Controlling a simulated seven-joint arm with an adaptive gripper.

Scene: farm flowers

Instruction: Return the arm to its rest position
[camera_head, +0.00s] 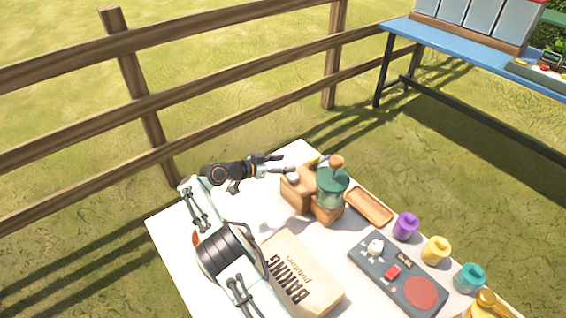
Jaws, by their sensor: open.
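My gripper (281,165) is at the end of my arm, above the far part of the white table (184,229). Its fingers are spread and point right. Nothing shows between them. I cannot tell whether a fingertip touches the holder. My arm is bent and reaches from the bottom of the view up along the left side of the table.
A cardboard baking box (300,275) lies right of my arm. A grey control panel (398,272), a brown tray (369,207), and purple (405,226), yellow (436,250) and teal (469,277) jars stand at right. A wooden fence (150,110) runs behind. The table's left part is clear.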

